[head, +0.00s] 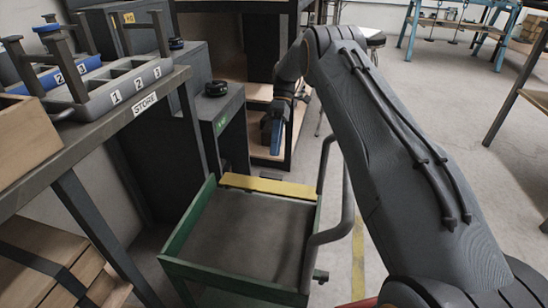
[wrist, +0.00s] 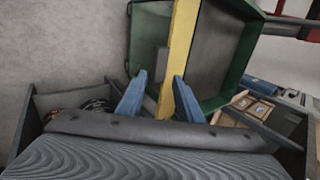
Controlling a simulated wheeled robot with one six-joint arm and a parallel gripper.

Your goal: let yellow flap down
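The yellow flap (head: 268,185) is a long strip along the far edge of the green cart (head: 175,238). I cannot tell its exact tilt. In the wrist view the flap (wrist: 179,45) runs from the top edge down towards the space between my blue fingertips, nearer the right one. My gripper (head: 273,136) is beyond and above the flap in the head view, pointing down. In the wrist view my gripper (wrist: 158,98) has its fingers apart with nothing held. Contact with the flap does not show, and the flap's lower end is partly hidden by my gripper.
A bench marked STORE (head: 150,112) with a numbered grey rack (head: 120,85) stands at the left. A dark cabinet with a black knob (head: 215,88) is left of my gripper. The cart's grey top (head: 245,232) is bare. Open floor lies to the right.

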